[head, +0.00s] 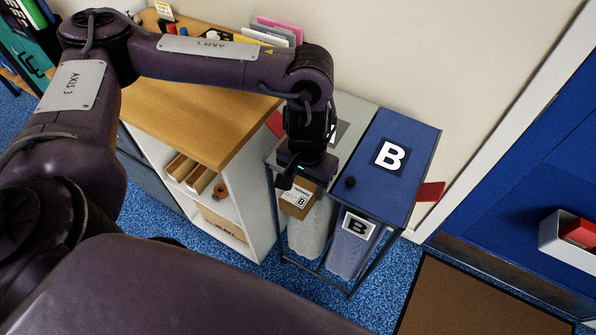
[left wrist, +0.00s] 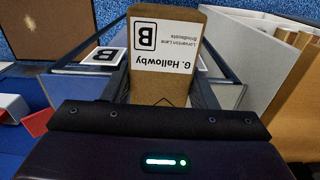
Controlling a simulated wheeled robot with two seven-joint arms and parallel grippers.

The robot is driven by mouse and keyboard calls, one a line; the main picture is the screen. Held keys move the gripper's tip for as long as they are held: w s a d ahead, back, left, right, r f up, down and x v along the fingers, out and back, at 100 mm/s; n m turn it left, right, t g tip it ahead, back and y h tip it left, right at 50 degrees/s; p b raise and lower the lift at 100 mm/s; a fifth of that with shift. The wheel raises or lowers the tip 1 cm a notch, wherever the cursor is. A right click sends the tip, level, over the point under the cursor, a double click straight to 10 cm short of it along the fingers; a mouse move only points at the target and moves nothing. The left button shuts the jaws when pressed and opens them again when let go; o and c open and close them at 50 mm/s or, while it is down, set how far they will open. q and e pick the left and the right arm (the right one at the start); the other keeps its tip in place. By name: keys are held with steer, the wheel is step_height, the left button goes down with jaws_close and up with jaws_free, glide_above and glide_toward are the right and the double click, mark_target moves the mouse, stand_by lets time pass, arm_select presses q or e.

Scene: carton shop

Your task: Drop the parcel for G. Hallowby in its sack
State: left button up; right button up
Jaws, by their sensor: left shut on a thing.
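My left gripper (head: 296,180) is shut on a small brown parcel (head: 297,199). The left wrist view shows the parcel (left wrist: 165,40) between the fingers, its white label upside down, reading G. Hallowby and a large B. The parcel is in front of the left, pale sack (head: 309,235) of a two-sack stand; I cannot tell whether they touch. The right sack (head: 350,250) carries a B card (head: 357,227). Above it lies a blue lid (head: 398,152) marked B, with a black knob, apparently shut. The grey top (head: 355,112) beside it is partly hidden by my arm. My right gripper is out of view.
A wooden-topped shelf unit (head: 190,105) stands left of the stand, with rolls and boxes inside. Red tabs stick out at the stand's sides (head: 431,191). A brown mat (head: 470,300) lies at the right front, and a white tray (head: 556,238) with a red item is at far right.

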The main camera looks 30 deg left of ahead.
arm_select(q)
steer(key=w+r, duration=0.1)
steer(key=r, duration=0.2)
steer(key=w+r, duration=0.1)
steer(key=r, duration=0.2)
steer(key=w+r+p, duration=0.1)
steer(key=r, duration=0.2)
steer(key=shift+w+r, duration=0.25)
steer(key=shift+w, duration=0.05)
steer(key=w+d+r+p, duration=0.6)
steer(key=w+r+p, duration=0.2)
steer(key=w+p, duration=0.15)
steer(key=w+d+f+p, duration=0.1)
steer(key=w+d+f, duration=0.1)
steer(key=w+d, duration=0.3)
steer(key=w, duration=0.4)
steer(key=shift+d, duration=0.15)
steer(key=shift+f, duration=0.1)
